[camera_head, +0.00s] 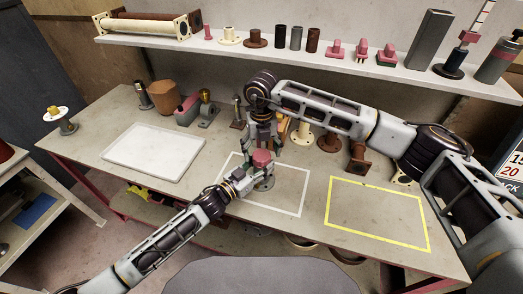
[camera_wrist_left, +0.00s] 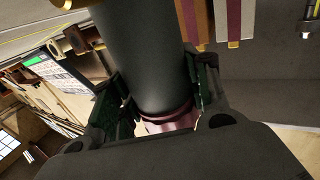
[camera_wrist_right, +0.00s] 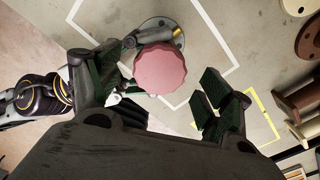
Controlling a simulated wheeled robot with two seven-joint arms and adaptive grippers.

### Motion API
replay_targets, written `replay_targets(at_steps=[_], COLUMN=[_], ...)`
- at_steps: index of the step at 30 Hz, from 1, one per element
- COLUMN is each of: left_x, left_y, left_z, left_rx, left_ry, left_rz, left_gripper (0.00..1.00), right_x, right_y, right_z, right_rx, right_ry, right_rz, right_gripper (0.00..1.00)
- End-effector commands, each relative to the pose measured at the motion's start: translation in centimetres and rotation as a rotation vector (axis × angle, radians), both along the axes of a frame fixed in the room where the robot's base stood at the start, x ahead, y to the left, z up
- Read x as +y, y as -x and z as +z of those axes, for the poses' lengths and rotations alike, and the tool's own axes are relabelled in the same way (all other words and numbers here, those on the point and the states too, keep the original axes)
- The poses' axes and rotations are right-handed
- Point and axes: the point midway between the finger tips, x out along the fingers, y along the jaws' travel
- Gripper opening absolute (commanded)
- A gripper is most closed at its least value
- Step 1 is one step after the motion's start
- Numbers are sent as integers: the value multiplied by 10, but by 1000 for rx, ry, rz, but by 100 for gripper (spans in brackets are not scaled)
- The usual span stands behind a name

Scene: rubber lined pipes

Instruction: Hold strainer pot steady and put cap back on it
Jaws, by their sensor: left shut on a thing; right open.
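The strainer pot (camera_head: 266,183) stands upright inside the white outline on the bench, a dark grey body on a round base. Its dark body fills the middle of the left wrist view (camera_wrist_left: 150,60). The pink, scalloped cap (camera_head: 262,158) is at the pot's top; whether it is fully seated cannot be told. My left gripper (camera_head: 250,178) is shut on the pot from the left front. My right gripper (camera_head: 264,146) is open just above the cap. In the right wrist view the cap (camera_wrist_right: 160,69) lies between the spread fingers, closer to the left one.
A white tray (camera_head: 152,151) lies left of the pot, with a yellow outline (camera_head: 378,212) at right. Fittings stand behind, including a cream flange (camera_head: 301,134) and a brown flanged piece (camera_head: 358,158) near my right arm. A shelf (camera_head: 300,60) with several parts runs above.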

Motion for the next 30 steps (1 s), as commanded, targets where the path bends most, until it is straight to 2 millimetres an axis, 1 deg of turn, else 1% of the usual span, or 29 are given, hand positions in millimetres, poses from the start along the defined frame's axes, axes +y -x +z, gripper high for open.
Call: replay_targets(at_steps=[8,21,25,30], left_x=[0,0,0,0], left_y=[0,0,0,0], left_z=[-1,-1,-1,-1], left_rx=[3,3,3,3], left_ry=[0,0,0,0], left_rz=[0,0,0,0], left_gripper=[0,0,0,0], right_x=[0,0,0,0], right_y=[-1,-1,-1,-1], right_z=[29,92,106,114], right_rx=[-3,-3,-3,-1], right_ry=[-1,-1,-1,-1], right_rz=[1,0,-1,-1], right_gripper=[79,79,79,79])
